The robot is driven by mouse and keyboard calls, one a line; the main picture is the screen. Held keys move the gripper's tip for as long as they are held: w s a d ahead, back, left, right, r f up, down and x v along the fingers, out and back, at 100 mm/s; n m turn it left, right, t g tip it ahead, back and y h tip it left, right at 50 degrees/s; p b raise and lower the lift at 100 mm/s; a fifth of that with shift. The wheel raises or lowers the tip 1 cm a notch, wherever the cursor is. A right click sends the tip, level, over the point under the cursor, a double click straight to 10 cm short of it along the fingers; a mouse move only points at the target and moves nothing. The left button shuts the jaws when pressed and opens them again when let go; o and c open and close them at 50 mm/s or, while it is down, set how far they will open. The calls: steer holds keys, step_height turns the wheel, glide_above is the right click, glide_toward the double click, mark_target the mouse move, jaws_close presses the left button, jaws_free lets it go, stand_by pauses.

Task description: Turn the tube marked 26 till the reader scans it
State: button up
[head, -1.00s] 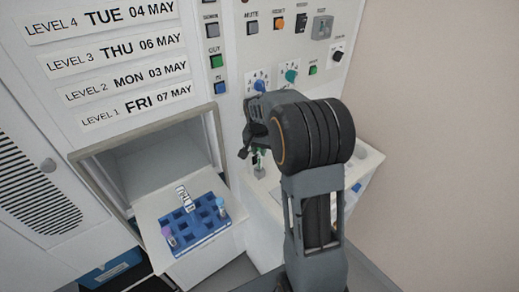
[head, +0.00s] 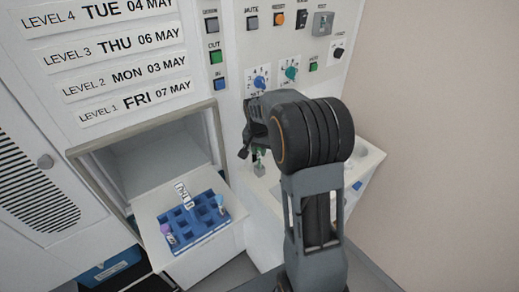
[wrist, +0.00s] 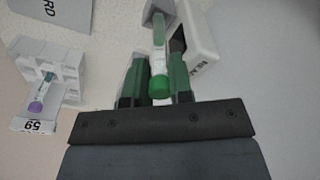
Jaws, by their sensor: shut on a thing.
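A tube with a green cap (wrist: 158,88) shows in the wrist view, with a pale label along its body. Its far end meets a grey holder (wrist: 155,10). My gripper (wrist: 157,80) is shut on this tube, one green finger on each side. I cannot read a 26 on it. The reader (wrist: 197,38), a white box with a dark window and lettering, stands just right of the tube. In the head view my gripper (head: 257,155) is small and partly hidden by my arm, above the grey holder (head: 260,171).
In the head view, a blue rack (head: 188,222) with a few tubes sits on the open drawer (head: 222,245). A panel of buttons and knobs is behind my arm.

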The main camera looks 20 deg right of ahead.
steer(key=shift+f, duration=0.1)
stand_by(0.3)
steer(key=shift+r+p, duration=0.7)
steer(key=shift+r, duration=0.4)
steer(key=o, duration=0.8)
steer(key=shift+o, duration=0.2)
step_height(320, 180, up, 14)
steer(key=s+a+b, duration=0.1)
steer(key=shift+f, duration=0.15)
